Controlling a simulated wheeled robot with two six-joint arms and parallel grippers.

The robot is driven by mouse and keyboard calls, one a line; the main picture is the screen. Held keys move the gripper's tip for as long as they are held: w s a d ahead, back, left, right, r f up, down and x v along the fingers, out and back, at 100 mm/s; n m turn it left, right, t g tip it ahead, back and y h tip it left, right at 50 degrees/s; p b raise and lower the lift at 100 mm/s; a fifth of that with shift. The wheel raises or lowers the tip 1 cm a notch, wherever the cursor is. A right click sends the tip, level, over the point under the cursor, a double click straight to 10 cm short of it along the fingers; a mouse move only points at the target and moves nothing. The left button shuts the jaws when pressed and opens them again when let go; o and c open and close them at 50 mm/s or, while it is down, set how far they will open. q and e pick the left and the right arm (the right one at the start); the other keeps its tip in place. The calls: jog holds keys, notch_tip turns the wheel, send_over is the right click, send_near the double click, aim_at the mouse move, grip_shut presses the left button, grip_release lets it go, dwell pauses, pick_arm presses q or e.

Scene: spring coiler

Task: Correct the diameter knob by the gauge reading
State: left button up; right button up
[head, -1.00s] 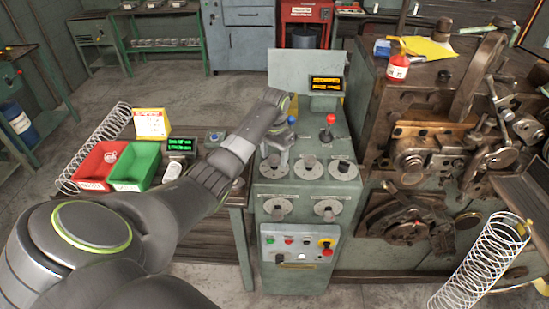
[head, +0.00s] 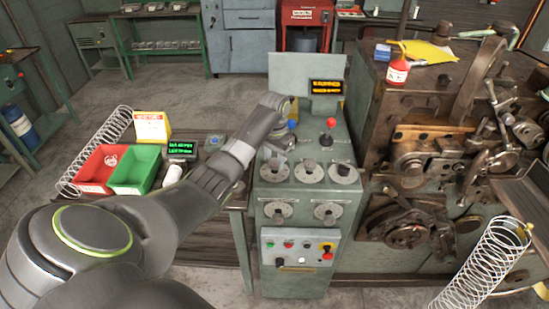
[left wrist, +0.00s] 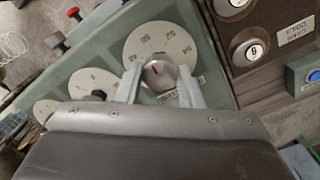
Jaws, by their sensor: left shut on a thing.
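The control console (head: 262,190) has a top row of dials. My left gripper (head: 276,160) is at the leftmost dial (head: 277,172). In the left wrist view my left gripper (left wrist: 158,80) is shut on a round grey knob (left wrist: 160,72) with a red mark, in the middle of a pale numbered dial (left wrist: 186,45). A green-lit display (head: 182,150) stands on the side table. An amber-lit display (head: 325,87) is on the console's back plate. Their text is too small to read. My right gripper is out of view.
A red bin (head: 99,168) and a green bin (head: 135,170) sit on the side table beside a long spring (head: 95,150). A red-topped lever (head: 330,126) stands behind the dials. The coiling machine (head: 372,110) is to the right, with another spring (head: 485,262) in front.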

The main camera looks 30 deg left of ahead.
pick_arm(q)
jog(key=m+p, duration=0.2)
jog(key=m, duration=0.1)
jog(key=shift+r+m, duration=0.15)
jog(key=shift+m, duration=0.25)
jog(key=m+p, duration=0.1)
jog(key=m, duration=0.2)
jog(key=shift+m, duration=0.3)
jog(key=m, duration=1.1)
jog(key=shift+w+m, duration=0.1)
jog(key=shift+m, duration=0.3)
jog(key=o, duration=1)
